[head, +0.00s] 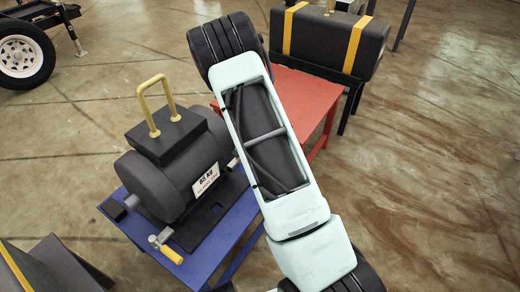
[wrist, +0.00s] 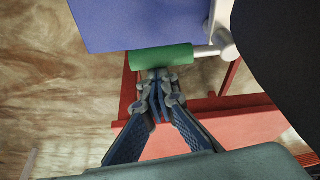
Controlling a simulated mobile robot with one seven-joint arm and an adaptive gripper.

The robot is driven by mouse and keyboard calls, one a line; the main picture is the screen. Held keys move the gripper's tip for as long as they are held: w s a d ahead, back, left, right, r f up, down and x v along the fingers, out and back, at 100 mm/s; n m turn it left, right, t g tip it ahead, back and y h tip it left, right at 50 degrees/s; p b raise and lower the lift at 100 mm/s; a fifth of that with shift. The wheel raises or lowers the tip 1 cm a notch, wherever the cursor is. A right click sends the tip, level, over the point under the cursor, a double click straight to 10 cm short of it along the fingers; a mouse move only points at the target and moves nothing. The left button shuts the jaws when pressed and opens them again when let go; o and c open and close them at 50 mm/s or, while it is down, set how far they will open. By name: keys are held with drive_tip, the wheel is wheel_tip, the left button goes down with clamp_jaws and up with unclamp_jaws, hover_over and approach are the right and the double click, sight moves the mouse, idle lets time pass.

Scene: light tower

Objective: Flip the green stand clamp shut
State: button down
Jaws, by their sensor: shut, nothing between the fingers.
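The green clamp handle (wrist: 162,57) is a short cylinder lying nearly level in the wrist view, below the edge of a blue surface. A grey metal pivot (wrist: 222,42) joins it at its right end. My gripper (wrist: 158,78) is shut and empty, its blue fingers together. The fingertips are just below the middle of the green handle; I cannot tell whether they touch it. In the head view neither the green clamp nor my gripper shows; my pale arm covers the middle.
A blue table (head: 215,255) carries a dark motor (head: 180,165) with a yellow handle and a yellow-handled clamp (head: 166,247). A red table (head: 312,100) stands behind my arm. A dark box with yellow straps (head: 325,42) is at the back. Floor at right is clear.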

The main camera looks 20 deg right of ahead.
drive_tip(key=shift+s+a, duration=0.25)
drive_tip(key=shift+s, duration=0.1)
drive_tip(key=shift+s+a+f, duration=0.15)
drive_tip(key=shift+a, duration=0.05)
idle(0.4)
